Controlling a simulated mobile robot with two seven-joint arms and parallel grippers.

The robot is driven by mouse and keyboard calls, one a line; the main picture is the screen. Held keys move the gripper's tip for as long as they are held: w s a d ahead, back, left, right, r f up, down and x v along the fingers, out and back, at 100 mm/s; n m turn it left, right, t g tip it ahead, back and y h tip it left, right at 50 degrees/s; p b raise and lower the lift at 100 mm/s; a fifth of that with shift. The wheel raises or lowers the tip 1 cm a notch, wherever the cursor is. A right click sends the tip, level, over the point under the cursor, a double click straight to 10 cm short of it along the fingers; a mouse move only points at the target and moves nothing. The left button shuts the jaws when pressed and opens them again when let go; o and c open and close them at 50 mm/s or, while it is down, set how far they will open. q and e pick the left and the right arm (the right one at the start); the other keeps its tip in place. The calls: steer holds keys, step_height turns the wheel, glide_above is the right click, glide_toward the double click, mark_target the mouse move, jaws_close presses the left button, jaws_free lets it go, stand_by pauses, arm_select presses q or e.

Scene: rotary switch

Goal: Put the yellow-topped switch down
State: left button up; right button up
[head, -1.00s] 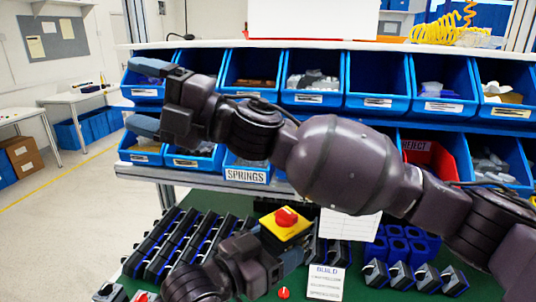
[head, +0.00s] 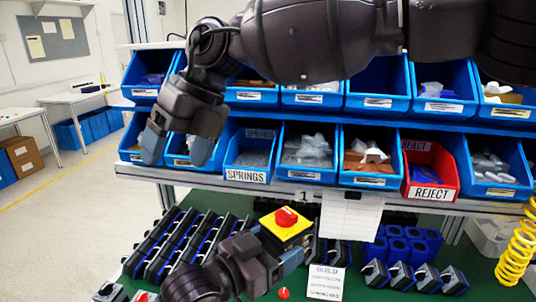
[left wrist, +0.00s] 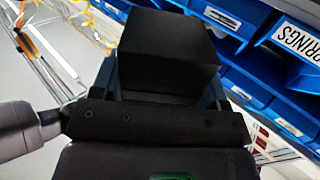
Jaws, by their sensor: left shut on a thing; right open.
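The yellow-topped switch (head: 286,228) has a yellow top plate with a red knob. My left gripper (head: 278,258) is shut on it and holds it over the green work surface (head: 340,290). In the left wrist view the switch's black body (left wrist: 168,50) sits between the fingers, and its yellow top is hidden there. My right gripper (head: 177,148) is open and empty. It points down in front of the blue bins at the upper left.
Rows of black switch bases (head: 185,243) stand left of the switch. More bases (head: 415,277) and blue parts (head: 402,243) stand to the right. A BUILD card (head: 326,282) and a small red knob (head: 284,293) lie close by. A red REJECT bin (head: 430,172) is on the shelf.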

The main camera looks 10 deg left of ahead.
steer(key=w+d+f+m+h, duration=0.1)
steer(key=w+d+f+h, duration=0.2)
steer(key=w+d+h, duration=0.35)
steer(key=h, duration=0.2)
glide_toward(286, 223)
steer(key=shift+m+y, duration=0.25)
steer(key=shift+m, duration=0.15)
steer(key=x, duration=0.3)
steer(key=w+x, duration=0.1)
steer(key=x, duration=0.6)
steer(key=shift+w+d+f, duration=0.15)
steer(key=shift+w+f, duration=0.05)
steer(key=shift+f, duration=0.4)
steer(key=c, duration=0.7)
arm_select(q)
steer(key=o, duration=1.2)
arm_select(e)
steer(key=shift+c, duration=1.1)
arm_select(q)
steer(key=shift+o, duration=0.2)
